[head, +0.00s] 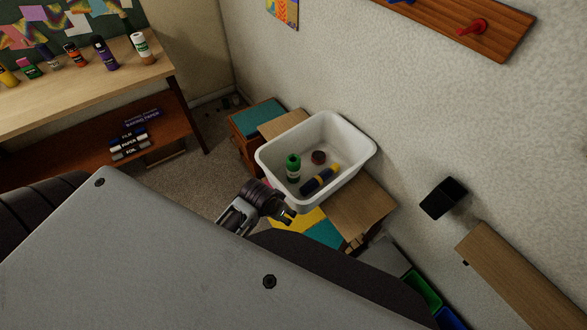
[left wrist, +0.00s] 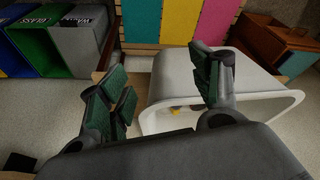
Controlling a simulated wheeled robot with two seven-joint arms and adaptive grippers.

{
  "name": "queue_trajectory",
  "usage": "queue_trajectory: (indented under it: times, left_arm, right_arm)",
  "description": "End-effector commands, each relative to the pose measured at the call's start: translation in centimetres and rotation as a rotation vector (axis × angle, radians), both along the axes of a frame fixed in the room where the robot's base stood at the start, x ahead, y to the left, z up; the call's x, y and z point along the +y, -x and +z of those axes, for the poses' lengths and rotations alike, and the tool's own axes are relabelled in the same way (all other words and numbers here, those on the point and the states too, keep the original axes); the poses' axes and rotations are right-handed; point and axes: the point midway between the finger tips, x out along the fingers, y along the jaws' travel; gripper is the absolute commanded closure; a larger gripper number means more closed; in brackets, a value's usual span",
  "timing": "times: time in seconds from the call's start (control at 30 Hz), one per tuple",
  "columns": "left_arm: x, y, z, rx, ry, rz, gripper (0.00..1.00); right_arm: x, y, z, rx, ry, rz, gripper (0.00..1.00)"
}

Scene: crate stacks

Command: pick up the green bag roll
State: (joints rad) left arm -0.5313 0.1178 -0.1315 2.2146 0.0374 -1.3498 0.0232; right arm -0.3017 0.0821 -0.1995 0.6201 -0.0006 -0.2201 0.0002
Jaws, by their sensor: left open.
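A white tub (head: 363,150) stands on a wooden-topped stand by the wall. Inside it is a green cylinder with a pale label (head: 293,167); it is the only green thing in the tub, but I cannot tell for sure that it is the bag roll. My left gripper (head: 287,213) is just outside the tub's near rim, apart from the green cylinder. In the left wrist view its two fingers (left wrist: 162,78) are spread and empty, with the tub's wall (left wrist: 185,75) beyond them. The green cylinder cannot be made out there. My right gripper is not in view.
The tub also holds a dark round thing (head: 318,157) and a dark blue and yellow cylinder (head: 320,180). A table (head: 90,80) with several bottles stands at the left. Sorting bins (left wrist: 62,45) show in the left wrist view. A wooden shelf (head: 525,275) juts from the wall.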

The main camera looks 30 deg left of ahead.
Motion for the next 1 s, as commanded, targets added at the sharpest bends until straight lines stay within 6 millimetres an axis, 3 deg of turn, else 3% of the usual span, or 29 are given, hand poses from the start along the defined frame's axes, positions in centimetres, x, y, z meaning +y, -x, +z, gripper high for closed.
queue_trajectory:
  times: [0.2,0.3,0.8,1.0]
  left_arm:
    - [-2.3,-1.3,5.1,-0.075,0.113,0.032,0.36]
    - [-3.6,-2.3,6.7,-0.116,0.186,0.054,0.36]
    - [-11.0,-8.9,13.1,-0.312,0.695,0.244,0.36]
    - [-12.8,-11.9,15.8,-0.37,0.946,0.371,0.36]
  right_arm:
    - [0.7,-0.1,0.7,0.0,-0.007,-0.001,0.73]
    - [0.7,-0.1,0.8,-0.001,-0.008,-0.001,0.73]
    - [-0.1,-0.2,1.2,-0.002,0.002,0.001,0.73]
    - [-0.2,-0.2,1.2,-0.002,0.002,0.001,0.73]
